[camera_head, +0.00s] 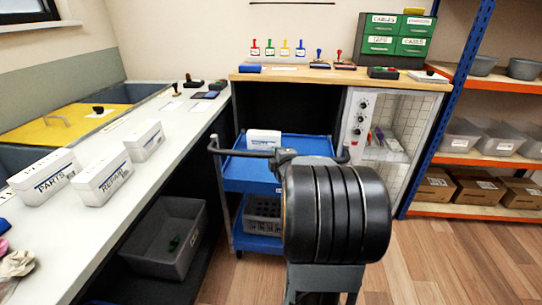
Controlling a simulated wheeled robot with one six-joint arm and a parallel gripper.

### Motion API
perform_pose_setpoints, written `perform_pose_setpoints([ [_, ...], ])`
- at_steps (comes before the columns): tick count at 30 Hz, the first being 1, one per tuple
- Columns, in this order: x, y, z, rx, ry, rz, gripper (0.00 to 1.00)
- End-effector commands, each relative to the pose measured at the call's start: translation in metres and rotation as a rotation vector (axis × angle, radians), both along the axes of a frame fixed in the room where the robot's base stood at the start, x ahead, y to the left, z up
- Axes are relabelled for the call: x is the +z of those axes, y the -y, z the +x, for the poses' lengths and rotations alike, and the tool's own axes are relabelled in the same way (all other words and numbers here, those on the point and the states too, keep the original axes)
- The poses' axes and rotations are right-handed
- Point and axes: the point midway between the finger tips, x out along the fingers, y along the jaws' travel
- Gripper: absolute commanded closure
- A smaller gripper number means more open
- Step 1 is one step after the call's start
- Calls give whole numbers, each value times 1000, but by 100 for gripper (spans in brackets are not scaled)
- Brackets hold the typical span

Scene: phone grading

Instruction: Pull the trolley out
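The blue trolley (246,184) stands in the gap under the wooden-topped bench, between the left counter and the glass-fronted cabinet. It has an upper tray with a white box (263,140) on it and a lower shelf with a grey crate (262,213). Its dark handle (236,153) runs across the near side, with curved ends. My gripper (283,155) is at the middle of this handle, seen from behind. My thick black arm link hides the trolley's right part. The fingers are too small and covered to tell whether they are closed around the bar.
The left counter (112,205) holds white boxes, and a grey bin (166,240) sits beneath it. The glass-fronted cabinet (380,140) stands close on the trolley's right. Shelving (466,160) with a blue post is further right. Wooden floor (455,262) is clear at front right.

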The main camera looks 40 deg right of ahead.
Motion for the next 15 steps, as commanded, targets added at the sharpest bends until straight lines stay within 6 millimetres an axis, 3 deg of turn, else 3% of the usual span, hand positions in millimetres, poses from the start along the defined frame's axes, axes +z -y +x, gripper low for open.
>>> perform_pose_setpoints([
  [15,-1,1,-9,-16,-3,3,100],
])
